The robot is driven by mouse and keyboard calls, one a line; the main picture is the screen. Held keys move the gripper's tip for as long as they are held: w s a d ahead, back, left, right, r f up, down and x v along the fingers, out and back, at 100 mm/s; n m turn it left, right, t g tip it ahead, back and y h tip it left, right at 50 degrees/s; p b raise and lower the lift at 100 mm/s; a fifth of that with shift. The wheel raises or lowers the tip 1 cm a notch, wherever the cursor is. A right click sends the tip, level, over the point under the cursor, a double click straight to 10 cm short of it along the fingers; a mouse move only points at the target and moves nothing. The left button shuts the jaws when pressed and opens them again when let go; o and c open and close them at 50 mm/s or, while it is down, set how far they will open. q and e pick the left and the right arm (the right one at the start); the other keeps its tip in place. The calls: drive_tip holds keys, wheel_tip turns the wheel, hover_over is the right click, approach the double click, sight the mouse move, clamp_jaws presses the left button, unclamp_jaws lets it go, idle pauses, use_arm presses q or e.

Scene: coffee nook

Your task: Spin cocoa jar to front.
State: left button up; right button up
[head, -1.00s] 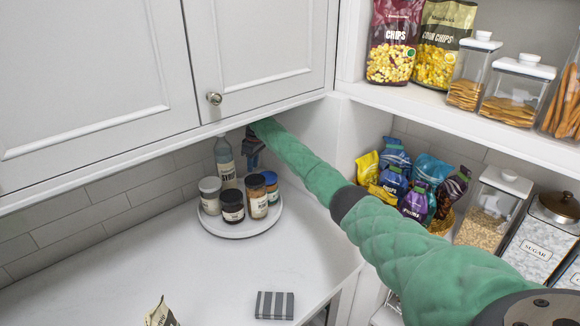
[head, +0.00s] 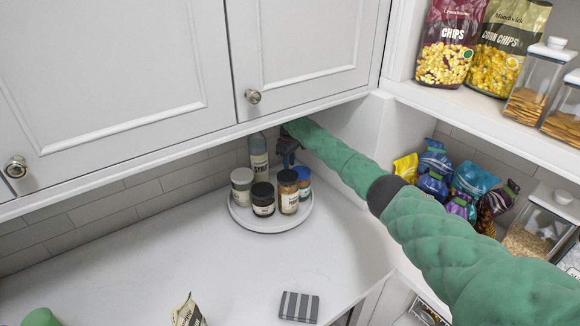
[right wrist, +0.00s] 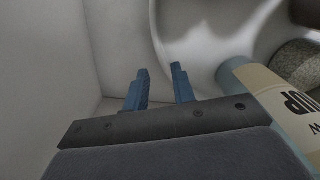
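A round white turntable (head: 268,228) stands in the counter corner. On it are a white-lidded jar (head: 241,188), a black-lidded jar (head: 262,200), a brown-lidded jar (head: 288,193), a blue-lidded jar (head: 304,185) and a tall syrup bottle (head: 259,158). The labels are too small to tell which jar is the cocoa. My right gripper (head: 288,158) is behind the jars, right of the bottle, under the cabinet. In the right wrist view its fingers (right wrist: 161,72) are apart with nothing between them; the bottle (right wrist: 280,105) is close on the right. My left gripper is out of view.
Wall cabinets (head: 300,45) hang low over the turntable. Snack bags (head: 432,178) fill the shelf at right. A striped grey block (head: 299,306) and an open bag (head: 187,312) are on the counter. The counter left of the turntable is clear.

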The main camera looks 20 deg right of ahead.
drive_tip(key=shift+w+a+f+p, duration=0.1)
drive_tip(key=shift+a+f+p, duration=0.15)
drive_tip(key=shift+f, duration=0.3)
drive_tip(key=shift+w+a+f+p, duration=0.1)
drive_tip(key=shift+f+p, duration=0.1)
drive_tip(key=shift+f, duration=0.3)
drive_tip(key=shift+s+d+f, duration=0.25)
drive_tip(key=shift+f, duration=0.35)
drive_tip(key=shift+w+f, duration=0.1)
drive_tip(key=shift+f, duration=0.1)
drive_tip(key=shift+a, duration=0.15)
drive_tip(key=shift+r, duration=0.1)
clamp_jaws()
